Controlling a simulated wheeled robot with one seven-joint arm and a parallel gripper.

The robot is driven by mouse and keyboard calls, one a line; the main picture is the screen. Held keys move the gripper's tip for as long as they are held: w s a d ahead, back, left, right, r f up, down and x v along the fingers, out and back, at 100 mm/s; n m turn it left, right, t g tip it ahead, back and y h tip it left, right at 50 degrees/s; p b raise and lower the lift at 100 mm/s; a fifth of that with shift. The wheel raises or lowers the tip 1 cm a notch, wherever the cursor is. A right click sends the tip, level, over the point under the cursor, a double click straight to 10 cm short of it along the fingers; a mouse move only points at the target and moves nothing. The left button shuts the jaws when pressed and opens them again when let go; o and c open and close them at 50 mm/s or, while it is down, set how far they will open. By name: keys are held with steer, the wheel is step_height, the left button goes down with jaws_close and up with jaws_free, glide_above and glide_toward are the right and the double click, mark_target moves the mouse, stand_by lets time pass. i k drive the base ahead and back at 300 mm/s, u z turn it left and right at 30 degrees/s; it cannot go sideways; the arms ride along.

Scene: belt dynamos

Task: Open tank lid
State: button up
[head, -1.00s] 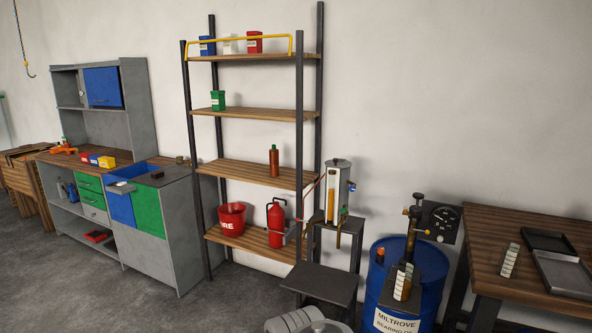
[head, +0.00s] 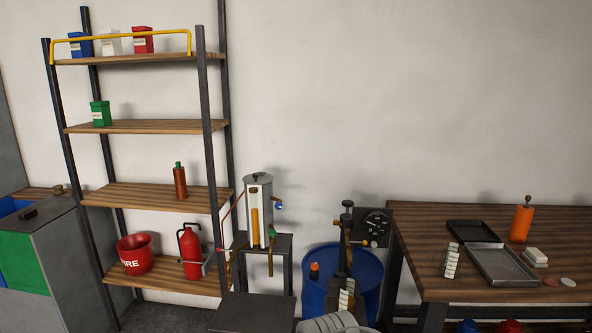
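The tank (head: 259,215) is a grey upright cylinder with an amber sight strip on its front, standing on a small dark stand. A dark knob (head: 258,177) sits on its flat top, and the lid looks closed. A small blue-and-white fitting (head: 278,205) sticks out on its right side, and a copper-coloured pipe runs down its left.
A blue drum (head: 369,270) with a dark pump (head: 346,240) and a dial (head: 376,225) stands right of the tank. A shelf rack (head: 140,127) is left. A wooden table (head: 427,250) with trays is right. A low dark platform (head: 252,314) is in front.

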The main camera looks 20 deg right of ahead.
mark_target(259, 178)
steer(key=z, duration=0.15)
steer(key=i, duration=0.85)
steer(key=u, duration=0.65)
steer(key=i, duration=0.5)
steer(key=u, duration=0.45)
